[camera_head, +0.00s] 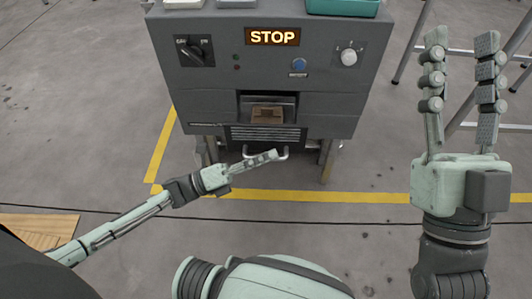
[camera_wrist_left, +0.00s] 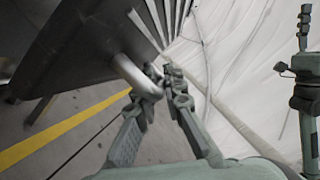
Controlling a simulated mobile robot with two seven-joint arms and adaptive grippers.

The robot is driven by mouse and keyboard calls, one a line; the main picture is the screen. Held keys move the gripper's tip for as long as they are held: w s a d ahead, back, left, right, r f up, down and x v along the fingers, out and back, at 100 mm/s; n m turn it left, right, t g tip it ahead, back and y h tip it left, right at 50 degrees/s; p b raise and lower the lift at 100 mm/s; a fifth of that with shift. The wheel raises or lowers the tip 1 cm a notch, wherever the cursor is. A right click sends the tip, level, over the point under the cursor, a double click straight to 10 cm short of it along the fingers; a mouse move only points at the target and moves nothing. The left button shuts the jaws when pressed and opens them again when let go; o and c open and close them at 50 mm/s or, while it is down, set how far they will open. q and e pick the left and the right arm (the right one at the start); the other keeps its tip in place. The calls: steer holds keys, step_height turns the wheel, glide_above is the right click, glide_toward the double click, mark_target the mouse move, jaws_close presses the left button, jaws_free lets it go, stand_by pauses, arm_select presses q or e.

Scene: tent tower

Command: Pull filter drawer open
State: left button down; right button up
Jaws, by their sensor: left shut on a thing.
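The filter drawer (camera_head: 265,136) is a dark slatted front low on the grey machine. Its pale bar handle (camera_head: 283,154) runs below the front, and in the left wrist view the handle (camera_wrist_left: 128,70) shows as a thick bright tube. My left gripper (camera_head: 268,157) reaches in from the left and is shut on the handle. In the left wrist view its fingertips (camera_wrist_left: 161,84) close at the handle's near end. The fingers hide part of the bar in the head view. My right gripper (camera_head: 461,48) is open and empty, raised right of the machine.
The machine (camera_head: 220,75) carries a lit STOP sign (camera_head: 272,37), a black switch (camera_head: 194,50), a blue button (camera_head: 299,65) and a white knob (camera_head: 348,57). A brown block (camera_head: 267,115) sits in the recess above the drawer. Metal stand legs (camera_head: 412,42) are at right. Floor in front is clear.

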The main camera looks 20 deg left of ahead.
arm_select(q)
steer(key=shift+s+d, duration=0.25)
steer(key=shift+s, duration=0.65)
steer(key=c, duration=1.9)
jaws_free()
arm_select(e)
steer(key=shift+w+a+f+g, duration=0.2)
steer(key=shift+w+f+g, duration=0.1)
steer(key=shift+f+g, duration=0.25)
arm_select(q)
steer(key=v, duration=1.2)
arm_select(e)
steer(key=shift+r, duration=0.1)
arm_select(q)
steer(key=shift+a, duration=0.1)
